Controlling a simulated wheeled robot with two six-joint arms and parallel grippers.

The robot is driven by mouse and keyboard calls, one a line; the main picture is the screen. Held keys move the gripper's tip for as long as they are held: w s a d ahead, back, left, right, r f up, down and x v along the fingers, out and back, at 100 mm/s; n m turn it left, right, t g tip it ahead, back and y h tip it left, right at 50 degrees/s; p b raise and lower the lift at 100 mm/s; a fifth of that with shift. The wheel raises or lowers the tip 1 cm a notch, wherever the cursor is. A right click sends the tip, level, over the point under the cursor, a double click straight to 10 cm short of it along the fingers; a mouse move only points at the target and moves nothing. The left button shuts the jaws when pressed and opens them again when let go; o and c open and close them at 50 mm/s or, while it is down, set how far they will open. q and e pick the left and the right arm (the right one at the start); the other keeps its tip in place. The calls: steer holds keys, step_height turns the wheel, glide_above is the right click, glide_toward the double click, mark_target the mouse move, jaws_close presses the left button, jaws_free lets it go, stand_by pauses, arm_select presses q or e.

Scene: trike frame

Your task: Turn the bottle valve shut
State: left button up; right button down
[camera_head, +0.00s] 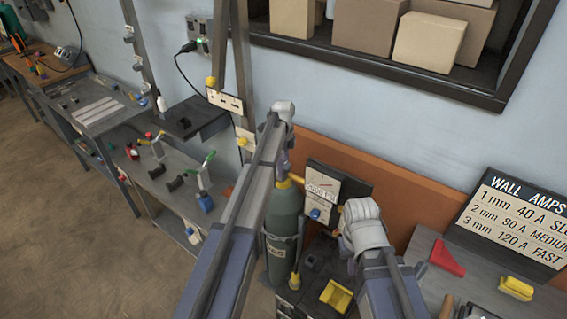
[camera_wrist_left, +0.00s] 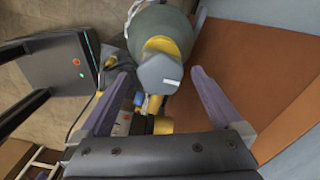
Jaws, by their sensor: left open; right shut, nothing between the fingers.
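The gas bottle (camera_head: 284,212) is dark green and stands upright below my left arm in the head view. In the left wrist view I look down on its green shoulder (camera_wrist_left: 165,22). A grey faceted valve knob (camera_wrist_left: 158,74) sits over a yellow neck (camera_wrist_left: 166,46). My left gripper (camera_wrist_left: 160,72) is open, with one purple finger on each side of the knob and a visible gap to both. In the head view the left arm largely covers the valve. My right arm bends at the right of the bottle; its gripper is hidden.
A gauge-like panel (camera_head: 325,188) stands just right of the bottle. A bench with a red piece (camera_head: 447,257) and a yellow block (camera_head: 516,288) is at right. An orange board (camera_head: 402,190) stands behind.

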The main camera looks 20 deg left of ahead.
arm_select(q)
steer(key=shift+r, duration=0.15)
step_height(320, 180, up, 8)
steer(key=p, duration=0.7)
steer(key=shift+f+p, duration=0.2)
steer(key=shift+p, duration=0.2)
steer(key=shift+f, duration=0.1)
steer(key=s+d+n, duration=0.3)
steer(key=s+n, duration=0.5)
steer(key=s, duration=0.7)
steer(key=s+d+n, duration=0.3)
steer(key=s+n, duration=0.6)
steer(key=s, duration=0.5)
steer(key=s+d+m+b, duration=0.1)
steer(key=s+d, duration=0.2)
steer(key=d, duration=0.2)
steer(key=s+d+f+m+y+b, duration=0.1)
steer(key=s+d+m, duration=0.1)
steer(key=d, duration=0.4)
steer(key=shift+s+f, duration=0.3)
steer(key=shift+s, duration=0.45)
steer(key=shift+c, duration=0.2)
